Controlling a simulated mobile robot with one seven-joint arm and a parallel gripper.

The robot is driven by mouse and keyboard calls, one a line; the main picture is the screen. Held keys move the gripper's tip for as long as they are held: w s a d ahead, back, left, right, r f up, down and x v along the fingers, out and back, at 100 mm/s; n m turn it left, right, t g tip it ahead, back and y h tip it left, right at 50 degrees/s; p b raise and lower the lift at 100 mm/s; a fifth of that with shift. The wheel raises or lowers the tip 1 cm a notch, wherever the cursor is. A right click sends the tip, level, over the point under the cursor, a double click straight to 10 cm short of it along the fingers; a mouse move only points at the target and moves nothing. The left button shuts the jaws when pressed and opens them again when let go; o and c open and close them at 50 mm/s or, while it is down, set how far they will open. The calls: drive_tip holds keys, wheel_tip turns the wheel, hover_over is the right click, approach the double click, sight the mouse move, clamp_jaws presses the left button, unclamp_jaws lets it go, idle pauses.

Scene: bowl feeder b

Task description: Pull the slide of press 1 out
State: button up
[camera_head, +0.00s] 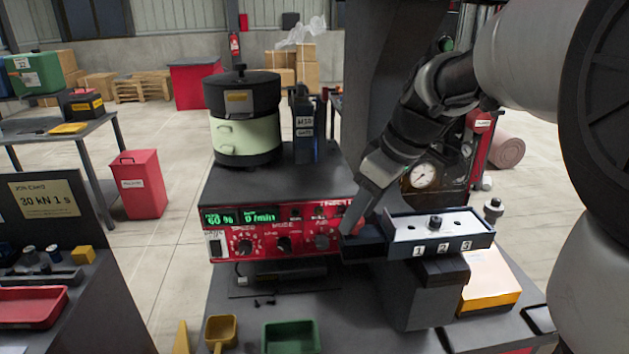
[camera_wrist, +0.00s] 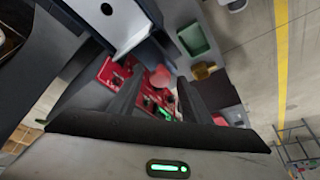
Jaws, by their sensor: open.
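A pale plate numbered 1, 2, 3 (camera_head: 400,226) with a dark knob on top sits on a dark stand. It looks like the slide of the press, but no label reads "press 1". A dark block (camera_head: 364,244) juts from its left end. My gripper (camera_head: 352,228) points down just above and left of this block, in front of the red feeder panel. The pale plate (camera_wrist: 118,22) lies beyond the left finger. I cannot tell whether anything touches.
The red control panel (camera_head: 284,241) and bowl feeder (camera_head: 245,110) stand left of my gripper. A pressure gauge (camera_head: 424,175) is behind the plate. A green tray (camera_head: 291,337) and yellow scoop (camera_head: 220,331) lie at the front. A yellow-edged box (camera_head: 488,280) is at right.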

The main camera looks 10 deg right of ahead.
clamp_jaws()
drive_tip(key=shift+a, duration=0.1)
drive_tip(key=a+p, duration=0.1)
drive_tip(key=a, duration=2.3)
drive_tip(key=shift+a+p, duration=0.15)
drive_tip(key=shift+p, duration=0.25)
drive_tip(key=shift+s, duration=0.1)
unclamp_jaws()
drive_tip(key=shift+a, duration=0.15)
